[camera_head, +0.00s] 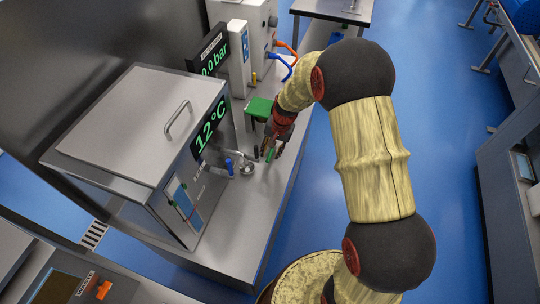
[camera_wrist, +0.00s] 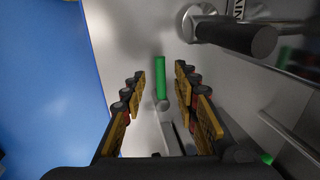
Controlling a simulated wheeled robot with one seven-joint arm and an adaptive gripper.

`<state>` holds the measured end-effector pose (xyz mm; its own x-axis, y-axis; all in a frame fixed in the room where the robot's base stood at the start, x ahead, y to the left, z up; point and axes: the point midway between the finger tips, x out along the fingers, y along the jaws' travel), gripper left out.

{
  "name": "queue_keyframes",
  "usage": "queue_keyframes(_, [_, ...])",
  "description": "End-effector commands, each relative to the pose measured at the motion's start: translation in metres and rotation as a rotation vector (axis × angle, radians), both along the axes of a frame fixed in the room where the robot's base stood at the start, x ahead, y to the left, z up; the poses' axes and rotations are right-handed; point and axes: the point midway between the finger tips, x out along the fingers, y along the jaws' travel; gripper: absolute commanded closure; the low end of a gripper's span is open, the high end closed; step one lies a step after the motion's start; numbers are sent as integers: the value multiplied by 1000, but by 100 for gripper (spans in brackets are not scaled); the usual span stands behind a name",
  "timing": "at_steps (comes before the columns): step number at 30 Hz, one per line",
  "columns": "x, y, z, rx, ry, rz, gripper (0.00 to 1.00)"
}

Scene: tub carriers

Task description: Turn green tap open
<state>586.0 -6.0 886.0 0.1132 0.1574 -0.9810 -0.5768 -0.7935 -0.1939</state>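The green tap handle (camera_wrist: 160,78) is a slim bar in the middle of the wrist view, standing out from a small round metal hub. It also shows as a small green piece just below my gripper in the head view (camera_head: 270,154). My gripper (camera_wrist: 158,88) is open, with one finger on each side of the handle and visible gaps between. It holds nothing. In the head view my gripper (camera_head: 276,143) reaches down at the bench edge, partly hiding the tap area. I cannot tell how far the tap is turned.
A black handle (camera_wrist: 240,36) on a metal fitting lies close at the upper right of the wrist view. A blue handle (camera_head: 229,166) stands left of the tap. A steel box (camera_head: 130,125) showing 12 °C is farther left.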

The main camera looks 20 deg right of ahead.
Motion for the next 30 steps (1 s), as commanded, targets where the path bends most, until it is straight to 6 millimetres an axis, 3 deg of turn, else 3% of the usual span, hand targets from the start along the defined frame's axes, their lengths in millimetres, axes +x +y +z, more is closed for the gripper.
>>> queue_keyframes(6, [3,4,-24,1,-1,0,70])
queue_keyframes(14, [4,4,-26,0,-1,0,70])
queue_keyframes(30, [3,4,-25,-1,-1,0,100])
